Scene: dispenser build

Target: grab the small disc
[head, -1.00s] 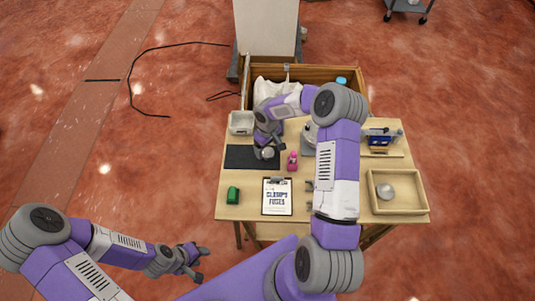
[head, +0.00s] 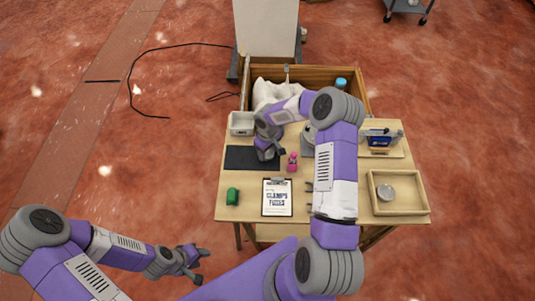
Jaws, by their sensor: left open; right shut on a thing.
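My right gripper (head: 267,152) is over the black mat (head: 238,158), with its fingers pointing down. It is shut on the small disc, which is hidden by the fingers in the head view. My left gripper (head: 190,262) is open and empty, off the table's front left corner and well away from the mat.
A pink object (head: 292,162) stands just right of the mat. A green object (head: 233,196), a clipboard (head: 277,197) and a wooden tray (head: 400,209) with a silver round piece (head: 387,193) lie nearer. A white bin (head: 241,123) and an open wooden box (head: 314,74) are behind.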

